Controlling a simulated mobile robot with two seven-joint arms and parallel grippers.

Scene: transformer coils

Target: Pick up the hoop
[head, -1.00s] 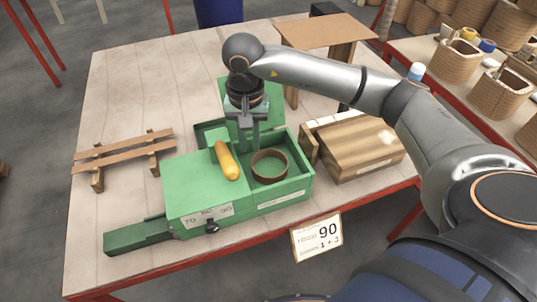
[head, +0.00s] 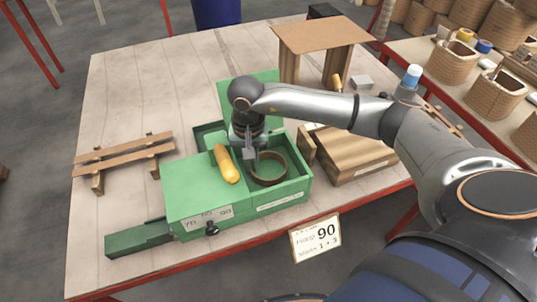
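The hoop (head: 268,181) is a dark brown ring lying in the open compartment of the green box (head: 196,190). My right gripper (head: 250,165) points down into that compartment at the hoop's left back rim. Its fingers overlap the rim in the picture. I cannot tell whether they are closed on it or stand apart from it. My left gripper is not in view.
A yellow-orange cylinder (head: 226,164) lies on the box beside the gripper. A wooden block (head: 350,155) stands right of the box. A slatted wooden rack (head: 125,155) is on the left.

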